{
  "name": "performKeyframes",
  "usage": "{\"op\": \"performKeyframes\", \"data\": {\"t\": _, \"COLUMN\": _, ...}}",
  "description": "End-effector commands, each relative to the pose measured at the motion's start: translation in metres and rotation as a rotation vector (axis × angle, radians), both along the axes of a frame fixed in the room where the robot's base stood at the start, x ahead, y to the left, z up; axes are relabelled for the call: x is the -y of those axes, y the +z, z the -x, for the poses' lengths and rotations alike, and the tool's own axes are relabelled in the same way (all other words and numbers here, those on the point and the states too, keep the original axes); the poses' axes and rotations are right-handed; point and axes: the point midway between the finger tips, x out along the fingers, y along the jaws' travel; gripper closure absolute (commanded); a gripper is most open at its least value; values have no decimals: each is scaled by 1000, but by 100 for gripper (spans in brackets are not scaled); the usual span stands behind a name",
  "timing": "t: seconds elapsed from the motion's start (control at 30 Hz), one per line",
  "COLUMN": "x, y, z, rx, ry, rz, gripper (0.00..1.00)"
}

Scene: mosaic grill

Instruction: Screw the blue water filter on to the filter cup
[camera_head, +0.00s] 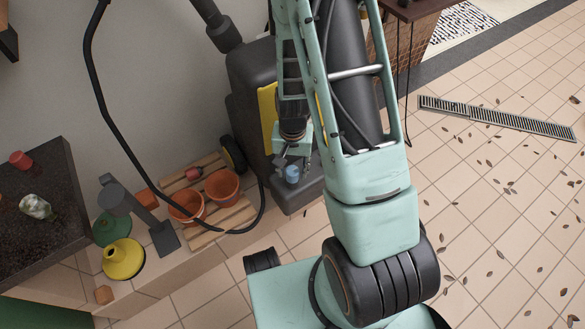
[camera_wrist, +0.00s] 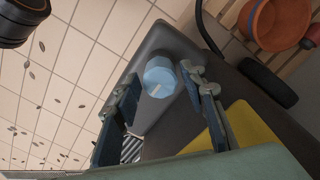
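The blue water filter (camera_wrist: 160,77) is a short light-blue cylinder with a pale mark on its face. In the wrist view it shows between the fingertips of my gripper (camera_wrist: 159,80), against the dark grey machine. The two fingers stand apart, with a small gap to the left of the filter; the right fingertip appears very close to it, and contact is unclear. In the head view the filter (camera_head: 292,174) is just below my gripper (camera_head: 294,160), at the low front end of the grey machine (camera_head: 300,193). I cannot make out a separate filter cup.
Terracotta pots (camera_head: 222,186) stand on a wooden pallet (camera_head: 232,214) left of the machine. A black hose (camera_head: 122,142) loops past them. A yellow funnel-like item (camera_head: 123,259) and a dark counter (camera_head: 45,180) are farther left. Tiled floor at right is open, with leaves and a drain grate (camera_head: 495,118).

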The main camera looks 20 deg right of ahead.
Motion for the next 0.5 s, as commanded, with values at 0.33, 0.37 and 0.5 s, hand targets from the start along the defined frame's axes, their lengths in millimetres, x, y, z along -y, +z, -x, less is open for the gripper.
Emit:
{"op": "performKeyframes", "data": {"t": 0.33, "x": 0, "y": 1, "z": 0, "rx": 0, "ry": 3, "rz": 0, "gripper": 53}}
{"op": "performKeyframes", "data": {"t": 0.37, "x": 0, "y": 2, "z": 0, "rx": 1, "ry": 3, "rz": 0, "gripper": 53}}
{"op": "performKeyframes", "data": {"t": 0.5, "x": 0, "y": 12, "z": -1, "rx": 2, "ry": 4, "rz": 0, "gripper": 53}}
